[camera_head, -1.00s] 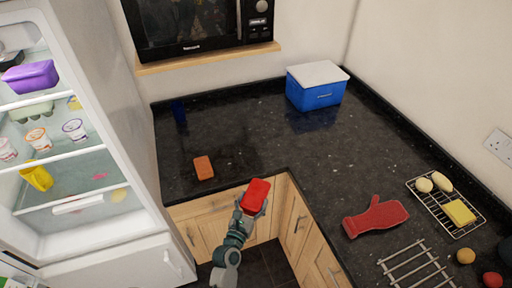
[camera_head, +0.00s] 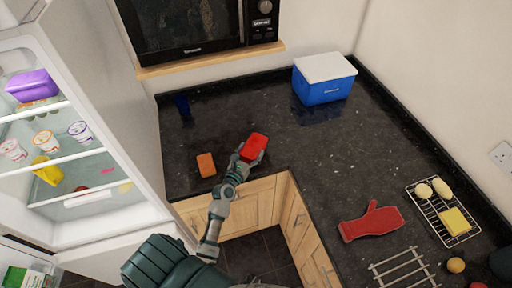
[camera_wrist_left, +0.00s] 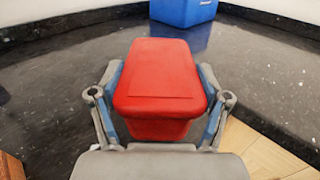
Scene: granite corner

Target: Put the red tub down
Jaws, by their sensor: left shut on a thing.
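The red tub (camera_head: 254,147) is a small box with a red lid, held over the dark granite worktop (camera_head: 300,150) near its inner corner. My left gripper (camera_head: 247,158) is shut on it. In the left wrist view the red tub (camera_wrist_left: 160,80) sits between both fingers of the left gripper (camera_wrist_left: 160,110), lid up and roughly level. I cannot tell whether its base touches the worktop. My right gripper is not in view.
An orange block (camera_head: 206,165) lies just left of the tub. A blue cool box (camera_head: 323,79) with a white lid stands at the back corner. A red mitt (camera_head: 371,222) and a wire rack (camera_head: 443,211) lie to the right. The worktop behind the tub is clear.

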